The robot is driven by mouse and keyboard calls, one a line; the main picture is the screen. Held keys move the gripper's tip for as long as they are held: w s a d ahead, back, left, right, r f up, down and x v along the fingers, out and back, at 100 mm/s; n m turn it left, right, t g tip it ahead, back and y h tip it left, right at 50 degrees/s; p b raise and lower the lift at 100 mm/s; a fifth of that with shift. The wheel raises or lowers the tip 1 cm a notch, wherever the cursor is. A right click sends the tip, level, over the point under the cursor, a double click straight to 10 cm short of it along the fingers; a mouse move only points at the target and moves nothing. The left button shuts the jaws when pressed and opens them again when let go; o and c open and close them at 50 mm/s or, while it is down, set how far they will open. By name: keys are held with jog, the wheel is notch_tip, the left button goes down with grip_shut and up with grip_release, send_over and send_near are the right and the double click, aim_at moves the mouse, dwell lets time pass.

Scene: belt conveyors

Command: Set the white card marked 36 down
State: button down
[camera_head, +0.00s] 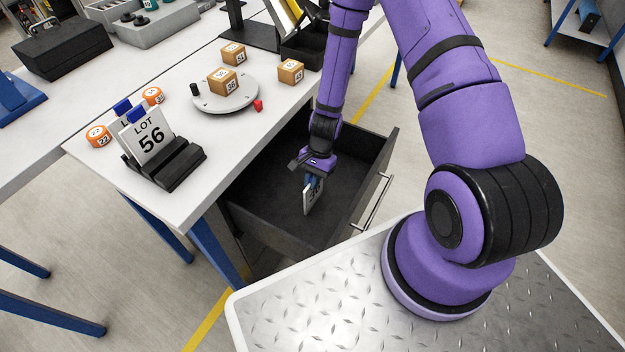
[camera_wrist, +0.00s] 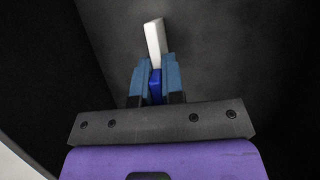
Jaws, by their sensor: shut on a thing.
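The white card (camera_head: 312,196) hangs upright from my gripper (camera_head: 312,179), inside the open dark drawer (camera_head: 262,205). Its marking is partly turned away and too small to read surely. In the wrist view the card (camera_wrist: 154,42) shows edge-on as a white strip, with its blue tab (camera_wrist: 156,86) between the two blue fingers of my gripper (camera_wrist: 157,80). The gripper is shut on the tab. I cannot tell whether the card's lower edge touches the drawer floor.
A black slotted rack (camera_head: 178,165) on the table holds a card marked LOT 56 (camera_head: 148,135), with another card behind it. A round grey turntable (camera_head: 205,98) bears a wooden block (camera_head: 222,82). Orange pucks (camera_head: 98,136) lie near the rack. The drawer floor around the card looks bare.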

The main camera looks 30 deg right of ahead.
jog(key=c, duration=1.2)
grip_release()
jog(key=shift+f, duration=0.15)
jog(key=d+r+n+t+h, duration=0.1)
jog(key=d+r+n+t, duration=0.15)
jog(key=r, duration=1.65)
jog(key=d+r+n+t, duration=0.1)
jog(key=r+n, duration=0.3)
jog(key=r, duration=1.6)
jog(key=s+r+n+t+h, duration=0.1)
jog(key=s+r, duration=0.4)
jog(key=s, duration=0.1)
jog(key=s+d+r+n+t, duration=0.1)
jog(key=s+r+n, duration=0.1)
jog(key=s+r, duration=0.3)
jog(key=s+r+n+t+h, duration=0.1)
jog(key=s+r+t, duration=0.1)
jog(key=s+r, duration=0.2)
jog(key=shift+s+d+r+n+h, duration=0.1)
jog(key=shift+s+r, duration=0.05)
jog(key=shift+s, duration=0.35)
jog(key=shift+s+d+r+n+h, duration=0.1)
jog(key=shift+s+d+n, duration=0.05)
jog(key=shift+s, duration=0.35)
jog(key=shift+s+d+r+n+h, duration=0.1)
jog(key=shift+s+r, duration=0.05)
jog(key=shift+s, duration=0.35)
